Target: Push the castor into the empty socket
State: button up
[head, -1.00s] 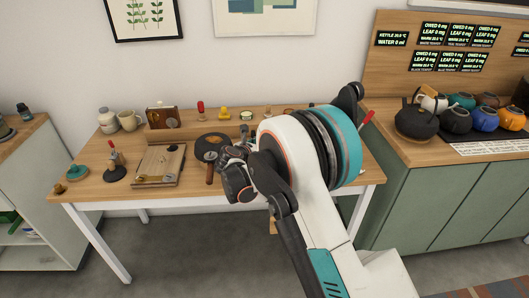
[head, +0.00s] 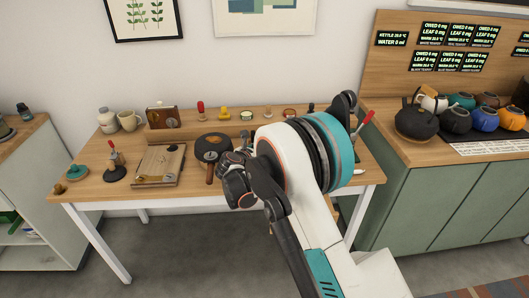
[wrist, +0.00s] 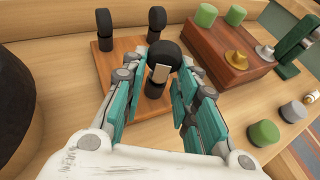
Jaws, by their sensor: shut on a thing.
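In the wrist view my gripper (wrist: 160,78) has its two teal fingers on either side of a black castor (wrist: 165,53). The castor has a round black wheel on top and a pale patch on its near side. It stands above a reddish wooden board (wrist: 103,68), with a dark lower part reaching down to the board. Two other black castors stand upright on the board's far side, one left (wrist: 104,24) and one right (wrist: 157,17). I cannot make out the empty socket or whether the held castor is seated. In the head view my arm hides the board.
A large black round thing (wrist: 15,95) fills the left. A wooden ledge runs behind.

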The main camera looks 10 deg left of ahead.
jog(key=shift+f, duration=0.5)
dwell(0.7)
jog(key=o, duration=1.1)
